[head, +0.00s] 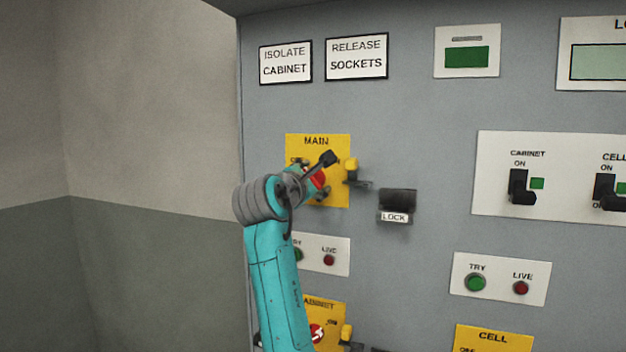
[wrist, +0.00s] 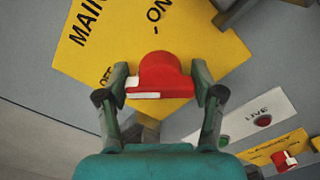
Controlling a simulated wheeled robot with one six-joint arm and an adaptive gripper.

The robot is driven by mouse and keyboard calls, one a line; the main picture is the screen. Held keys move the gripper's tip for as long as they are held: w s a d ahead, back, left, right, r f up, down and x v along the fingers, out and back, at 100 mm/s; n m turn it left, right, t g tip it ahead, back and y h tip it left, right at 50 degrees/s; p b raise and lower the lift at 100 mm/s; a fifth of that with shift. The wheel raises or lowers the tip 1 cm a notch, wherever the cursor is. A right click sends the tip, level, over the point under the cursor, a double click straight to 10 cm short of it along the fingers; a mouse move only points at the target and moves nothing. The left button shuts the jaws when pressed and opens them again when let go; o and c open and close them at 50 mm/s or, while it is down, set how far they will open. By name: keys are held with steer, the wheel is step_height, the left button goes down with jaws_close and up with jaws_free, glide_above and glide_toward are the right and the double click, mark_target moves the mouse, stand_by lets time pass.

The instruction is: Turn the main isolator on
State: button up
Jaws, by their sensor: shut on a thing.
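The main isolator is a red knob (head: 319,180) on a yellow plate (head: 339,193) marked MAIN, on the grey panel. My gripper (head: 316,181) is at the plate and hides part of it in the head view. In the wrist view my gripper (wrist: 161,78) is shut on the red knob (wrist: 163,72), one finger on each side. The knob has a white mark along its near edge. The yellow plate (wrist: 215,47) shows OFF left of the knob and ON above it. I cannot tell for certain which position the knob is set to.
A yellow part (head: 351,165) sticks out at the plate's right edge. A dark LOCK block (head: 397,200) stands right of it. Below are a TRY/LIVE plate (head: 337,262) and a yellow CABINET plate (head: 335,313). Black switches (head: 521,187) are farther right.

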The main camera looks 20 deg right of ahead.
steer(key=m, duration=0.4)
steer(key=shift+f+m, duration=0.15)
steer(key=shift+m, duration=0.15)
steer(key=m, duration=0.4)
steer(key=shift+f+m, duration=0.1)
steer(key=shift+m, duration=0.2)
steer(key=m, duration=0.4)
steer(key=shift+f, duration=0.15)
steer(key=shift+m, duration=2)
steer(key=shift+f, duration=0.1)
steer(key=o, duration=1.1)
steer(key=shift+o, duration=0.3)
steer(key=v, duration=1.2)
